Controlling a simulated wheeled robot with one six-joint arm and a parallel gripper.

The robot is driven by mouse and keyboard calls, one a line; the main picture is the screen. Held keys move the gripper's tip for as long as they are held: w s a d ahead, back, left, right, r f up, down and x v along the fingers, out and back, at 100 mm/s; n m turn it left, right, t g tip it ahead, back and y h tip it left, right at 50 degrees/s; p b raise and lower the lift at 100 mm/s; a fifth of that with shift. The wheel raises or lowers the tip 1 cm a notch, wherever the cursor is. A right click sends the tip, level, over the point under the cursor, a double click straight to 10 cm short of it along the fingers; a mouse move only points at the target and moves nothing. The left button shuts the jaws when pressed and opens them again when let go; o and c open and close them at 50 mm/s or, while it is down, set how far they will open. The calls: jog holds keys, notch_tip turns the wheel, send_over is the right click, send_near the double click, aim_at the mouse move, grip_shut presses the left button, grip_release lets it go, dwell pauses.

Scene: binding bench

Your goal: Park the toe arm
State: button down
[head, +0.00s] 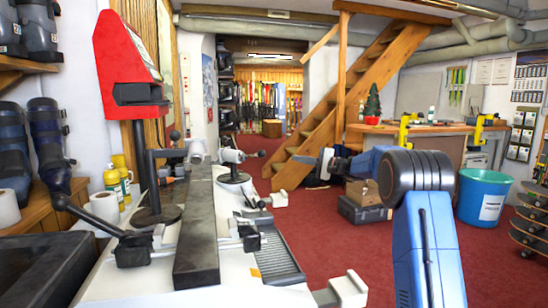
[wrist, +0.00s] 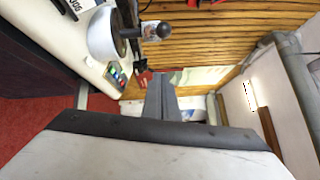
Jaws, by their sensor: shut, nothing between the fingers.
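The binding bench (head: 110,286) is white, with a long dark bar (head: 196,235) down its middle. A pale grey swivel arm (head: 231,156) with a black ball knob (head: 262,153) stands at its far right side; I take it for the toe arm, but cannot be sure. A white round part with a black knob (wrist: 163,31) shows at the top of the wrist view, probably the same arm. My gripper (head: 326,160) is to the right of the knob, apart from it, above the floor. Its grey fingers (wrist: 162,97) are together and empty in the wrist view.
A red device (head: 130,60) on a black post stands on the bench's left. Black-handled clamps (head: 130,248) sit along the near bench. A teal bin (head: 483,195) and boxes (head: 362,208) stand on the red floor right. Wooden stairs rise behind.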

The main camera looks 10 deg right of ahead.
jog(key=w+a+r, duration=0.1)
jog(key=w+a, duration=0.3)
jog(key=a, duration=0.6)
jog(key=shift+a, duration=0.35)
jog(key=shift+r, duration=0.1)
jog(key=s+a+m+t+h, duration=0.2)
jog(key=s+a+t+h, duration=0.1)
jog(key=s+a, duration=0.6)
jog(key=shift+a+m+h, duration=0.3)
jog(key=shift+a+m, duration=0.1)
jog(key=shift+a, duration=1.55)
